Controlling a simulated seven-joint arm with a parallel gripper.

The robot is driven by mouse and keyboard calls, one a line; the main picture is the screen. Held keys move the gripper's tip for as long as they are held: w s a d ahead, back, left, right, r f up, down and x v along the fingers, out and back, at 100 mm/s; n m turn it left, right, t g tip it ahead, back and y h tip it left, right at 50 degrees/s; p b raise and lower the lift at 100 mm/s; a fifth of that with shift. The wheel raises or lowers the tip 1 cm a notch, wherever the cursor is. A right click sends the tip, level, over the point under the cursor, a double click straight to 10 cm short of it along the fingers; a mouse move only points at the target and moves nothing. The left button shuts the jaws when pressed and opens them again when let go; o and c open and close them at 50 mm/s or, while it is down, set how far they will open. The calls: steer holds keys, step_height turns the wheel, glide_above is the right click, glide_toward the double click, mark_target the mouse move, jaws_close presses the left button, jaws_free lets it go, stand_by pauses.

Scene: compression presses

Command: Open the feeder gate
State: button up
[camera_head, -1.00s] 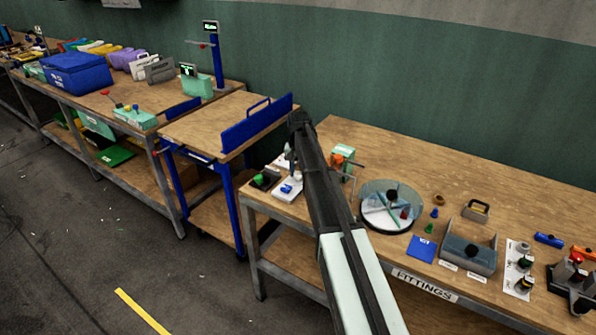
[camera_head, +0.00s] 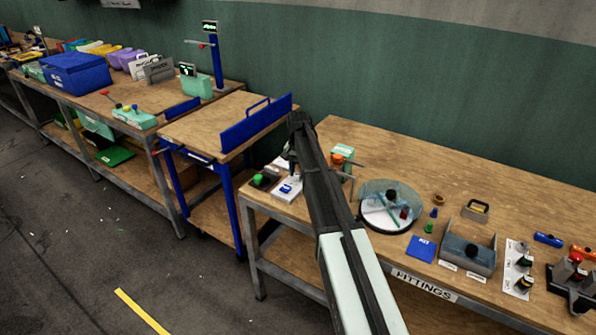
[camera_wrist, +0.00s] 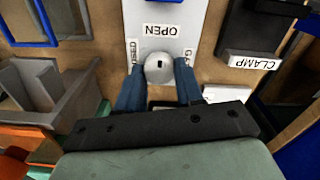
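The feeder gate control is a pale plate (camera_wrist: 158,14) labelled OPEN, FEEDER and, partly covered, a word that looks like GATE. A round grey knob (camera_wrist: 159,68) with a small dark slot stands on it. My gripper (camera_wrist: 160,74) has a blue finger on each side of this knob and appears shut on it. The OPEN label is beyond the knob in the wrist view. In the head view, my gripper (camera_head: 291,168) is low over the white plate (camera_head: 284,193) at the left end of the fittings bench. My arm hides part of that area.
A black block labelled CLAMP (camera_wrist: 250,45) is right of the plate in the wrist view, and a grey holder (camera_wrist: 45,90) is left.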

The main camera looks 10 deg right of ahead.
mark_target(298, 173)
steer(key=o, duration=0.4)
step_height(298, 173, up, 14)
steer(key=shift+f, duration=0.1)
stand_by(0.6)
